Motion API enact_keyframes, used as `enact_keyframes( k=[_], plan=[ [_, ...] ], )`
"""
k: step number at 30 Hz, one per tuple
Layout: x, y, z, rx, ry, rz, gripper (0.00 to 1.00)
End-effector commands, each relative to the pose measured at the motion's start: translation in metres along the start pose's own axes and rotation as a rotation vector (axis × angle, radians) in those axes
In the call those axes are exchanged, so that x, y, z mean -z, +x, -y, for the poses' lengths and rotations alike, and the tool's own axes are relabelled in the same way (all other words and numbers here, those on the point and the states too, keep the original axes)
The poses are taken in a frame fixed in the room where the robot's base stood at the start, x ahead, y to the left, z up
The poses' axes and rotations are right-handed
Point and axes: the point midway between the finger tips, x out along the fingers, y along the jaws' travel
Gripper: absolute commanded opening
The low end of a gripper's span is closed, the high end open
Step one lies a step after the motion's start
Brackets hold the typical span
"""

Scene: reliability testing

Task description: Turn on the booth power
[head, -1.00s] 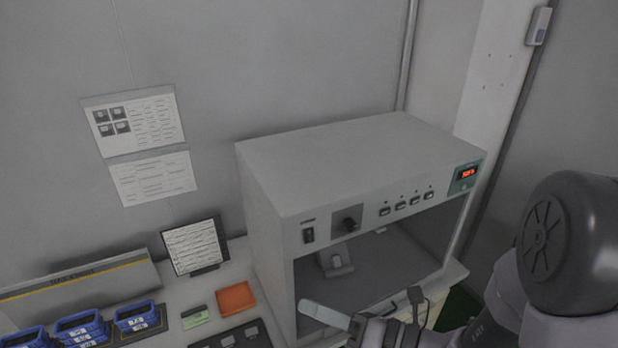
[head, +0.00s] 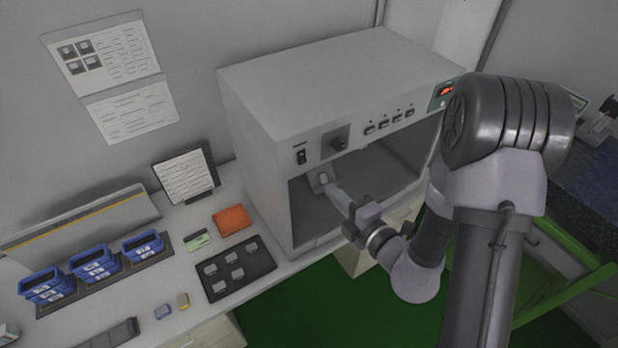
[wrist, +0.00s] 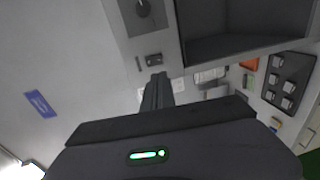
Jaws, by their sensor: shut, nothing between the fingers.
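The booth is a grey box (head: 320,85) with an open front, standing on the bench. Its front panel carries a black rocker switch (head: 301,157) at the left end and a dark knob (head: 338,144) to the right of it. In the wrist view the switch (wrist: 154,60) lies just beyond my fingertips, and the knob (wrist: 143,8) is at the top edge. My gripper (head: 320,180) is shut and empty, in front of the panel a little below the switch. In the wrist view its closed fingers (wrist: 157,80) point at the switch. I cannot tell whether they touch it.
Small buttons (head: 383,123) and a lit red display (head: 446,90) are on the panel's right part. Blue bins (head: 93,263), an orange tray (head: 232,220) and a black tray (head: 236,288) with small grey pieces lie on the bench to the left. Green floor (head: 330,310) shows in front.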

Motion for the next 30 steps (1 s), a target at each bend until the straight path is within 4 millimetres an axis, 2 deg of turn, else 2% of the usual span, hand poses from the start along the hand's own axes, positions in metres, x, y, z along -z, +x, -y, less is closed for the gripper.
enact_keyframes(
  k=[1,2,7,15,21,30],
  plan=[
    [0.001,0.009,0.010,-0.005,-0.007,-0.004,0.00],
    [0.000,0.013,0.010,-0.005,-0.008,-0.003,0.00],
    [0.001,0.043,-0.001,-0.001,0.000,-0.003,0.00],
    [0.001,0.094,-0.002,-0.001,0.001,-0.001,0.00],
    [0.000,0.110,-0.001,0.000,0.001,0.000,0.00],
    [0.000,0.111,0.000,0.000,0.001,0.000,0.00]
  ],
)
